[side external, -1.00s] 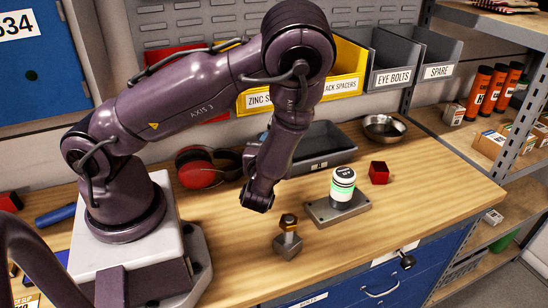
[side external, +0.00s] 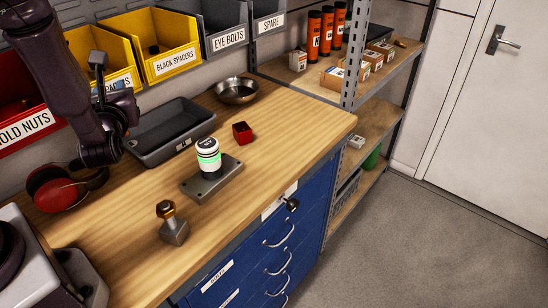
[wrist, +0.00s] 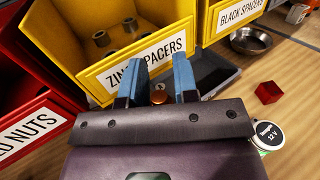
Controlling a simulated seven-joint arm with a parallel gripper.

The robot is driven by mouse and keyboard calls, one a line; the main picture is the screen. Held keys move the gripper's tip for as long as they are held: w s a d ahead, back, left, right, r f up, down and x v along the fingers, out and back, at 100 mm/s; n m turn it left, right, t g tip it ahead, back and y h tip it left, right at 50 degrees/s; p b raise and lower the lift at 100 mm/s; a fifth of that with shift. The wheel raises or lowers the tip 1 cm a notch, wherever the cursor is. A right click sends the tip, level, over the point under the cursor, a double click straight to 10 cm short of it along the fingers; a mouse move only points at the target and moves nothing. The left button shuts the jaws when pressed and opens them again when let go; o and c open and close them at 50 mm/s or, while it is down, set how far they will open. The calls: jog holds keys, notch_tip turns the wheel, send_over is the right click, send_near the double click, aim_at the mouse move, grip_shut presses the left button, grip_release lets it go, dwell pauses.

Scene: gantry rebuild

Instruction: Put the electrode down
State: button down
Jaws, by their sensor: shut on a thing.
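My gripper (wrist: 158,88) shows two blue fingers in the wrist view, shut on a small round copper-coloured piece, the electrode (wrist: 158,97). Only its rounded end shows; the rest is hidden behind the gripper body. The fingers point toward the yellow zinc spacers bin (wrist: 95,75). In the side view my gripper (side external: 98,62) is raised in front of that bin, above the bench, and the electrode cannot be made out there.
A grey tray (side external: 140,152) lies beside my wrist. A white cylinder with a green glowing band (side external: 208,158) stands on a metal plate (side external: 228,180). A metal block with a bolt-like top (side external: 174,232), a red box (side external: 242,132) and a bowl (side external: 237,91) are apart on the bench.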

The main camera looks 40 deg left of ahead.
jog(key=w+d+m+t+h, duration=0.7)
jog(key=w+d+h, duration=0.1)
jog(key=w+d, duration=0.8)
jog(key=shift+w+a+f, duration=0.2)
jog(key=shift+w+f, duration=2.2)
jog(key=shift+f, duration=0.6)
jog(key=shift+w+a+f, duration=0.15)
jog(key=shift+w+f, duration=2.3)
jog(key=shift+f, duration=0.6)
jog(key=shift+w+a+f, duration=0.2)
jog(key=shift+w+f, duration=2.2)
jog(key=shift+f, duration=0.6)
jog(key=shift+f, duration=0.1)
jog(key=c, duration=0.9)
grip_release()
jog(key=shift+f, duration=0.1)
